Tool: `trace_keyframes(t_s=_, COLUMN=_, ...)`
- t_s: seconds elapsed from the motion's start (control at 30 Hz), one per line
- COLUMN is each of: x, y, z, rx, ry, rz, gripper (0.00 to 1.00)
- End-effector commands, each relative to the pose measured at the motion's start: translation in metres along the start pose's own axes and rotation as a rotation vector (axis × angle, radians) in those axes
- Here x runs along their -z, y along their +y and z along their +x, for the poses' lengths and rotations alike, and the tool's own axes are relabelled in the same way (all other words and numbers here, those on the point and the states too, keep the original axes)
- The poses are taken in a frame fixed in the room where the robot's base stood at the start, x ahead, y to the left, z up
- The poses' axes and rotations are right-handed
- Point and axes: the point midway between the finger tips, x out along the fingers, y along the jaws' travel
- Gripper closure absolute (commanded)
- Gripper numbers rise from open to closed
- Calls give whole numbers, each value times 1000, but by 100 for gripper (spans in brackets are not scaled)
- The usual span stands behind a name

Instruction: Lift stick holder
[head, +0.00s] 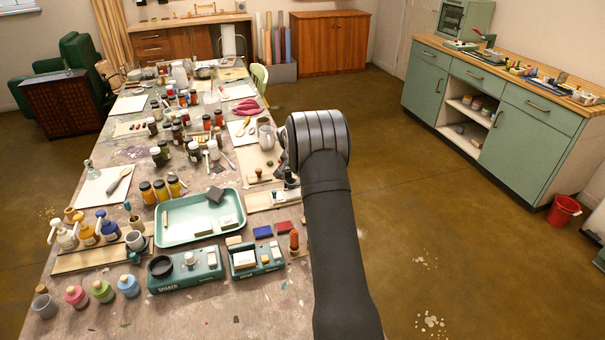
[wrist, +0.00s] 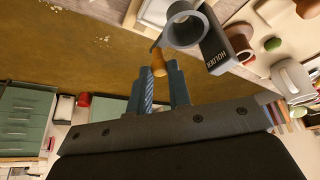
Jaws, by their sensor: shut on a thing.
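The stick holder (wrist: 215,50) shows in the wrist view as a dark grey block lettered HOLDER with a grey ring-shaped cup beside it. A small wooden knob (wrist: 158,66) sits beside the cup, and a thin dark curved piece runs from it towards the cup. My gripper (wrist: 164,73) has its two blue fingers at this knob and is shut on it. In the head view the dark holder (head: 289,180) is partly hidden beside my wrist, and my fingertips are hidden there. I cannot tell whether the holder touches the table.
The paint-stained table (head: 225,325) is crowded. A green tray (head: 178,240), red and blue pads (head: 263,231) and an orange-red bottle (head: 294,241) stand near. A grey mug (head: 266,133) is behind. Open floor (head: 440,240) lies to the right.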

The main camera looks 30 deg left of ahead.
Motion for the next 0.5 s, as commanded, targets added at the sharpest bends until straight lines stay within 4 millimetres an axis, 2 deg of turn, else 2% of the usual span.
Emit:
trace_keyframes(t_s=0.2, x=4, y=0, z=-12, rx=-1, ry=-1, rz=0, gripper=100)
trace_keyframes(t_s=0.4, x=5, y=0, z=-12, rx=0, ry=-1, rz=0, gripper=100)
trace_keyframes(t_s=0.43, x=5, y=0, z=-13, rx=0, ry=0, rz=0, gripper=79)
trace_keyframes(t_s=0.5, x=5, y=0, z=-13, rx=0, ry=0, rz=0, gripper=65)
